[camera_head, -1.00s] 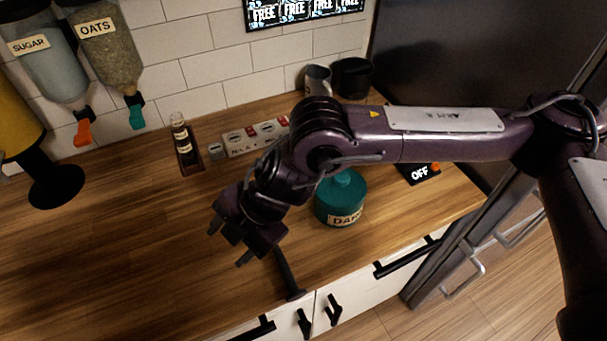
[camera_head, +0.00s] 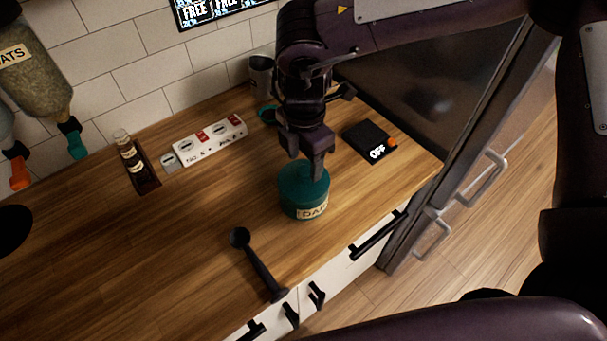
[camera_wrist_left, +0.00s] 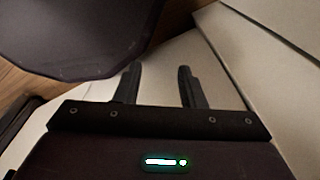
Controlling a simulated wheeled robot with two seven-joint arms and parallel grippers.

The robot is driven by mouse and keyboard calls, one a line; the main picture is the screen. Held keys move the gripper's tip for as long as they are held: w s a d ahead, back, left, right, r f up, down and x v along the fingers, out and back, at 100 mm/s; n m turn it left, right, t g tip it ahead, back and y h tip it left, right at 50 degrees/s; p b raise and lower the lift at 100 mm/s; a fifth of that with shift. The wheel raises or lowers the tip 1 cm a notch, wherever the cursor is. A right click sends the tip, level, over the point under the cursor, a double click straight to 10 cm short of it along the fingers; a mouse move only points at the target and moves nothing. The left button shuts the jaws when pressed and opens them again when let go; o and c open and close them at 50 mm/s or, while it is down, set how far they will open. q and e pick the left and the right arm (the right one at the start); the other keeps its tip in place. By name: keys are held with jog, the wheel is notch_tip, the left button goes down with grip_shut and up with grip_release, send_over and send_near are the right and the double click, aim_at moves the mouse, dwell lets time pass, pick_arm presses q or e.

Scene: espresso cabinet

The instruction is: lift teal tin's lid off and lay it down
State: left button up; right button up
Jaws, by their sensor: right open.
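The teal tin (camera_head: 303,203) with a "DAR…" label stands upright on the wooden counter in the head view. Its lid (camera_head: 290,174) appears to be on top, with the middle and any knob hidden by my right gripper. My right gripper (camera_head: 306,162) points down over the tin's top with its jaws open. I cannot tell whether its fingers touch the lid. My left gripper (camera_wrist_left: 159,82) shows in the left wrist view, open with nothing between its fingers.
A small teal item (camera_head: 267,113) lies partly hidden near the grey mug (camera_head: 262,76). A black "OFF" scale-like pad (camera_head: 366,140) is right of the tin. A black handled tool (camera_head: 259,268) lies front left. A bottle (camera_head: 130,155) and white block (camera_head: 210,139) stand behind.

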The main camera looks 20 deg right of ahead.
aim_at(304, 178)
jog(key=shift+f, duration=1.35)
jog(key=c, duration=1.1)
jog(key=shift+o, duration=0.2)
jog(key=shift+r, duration=0.1)
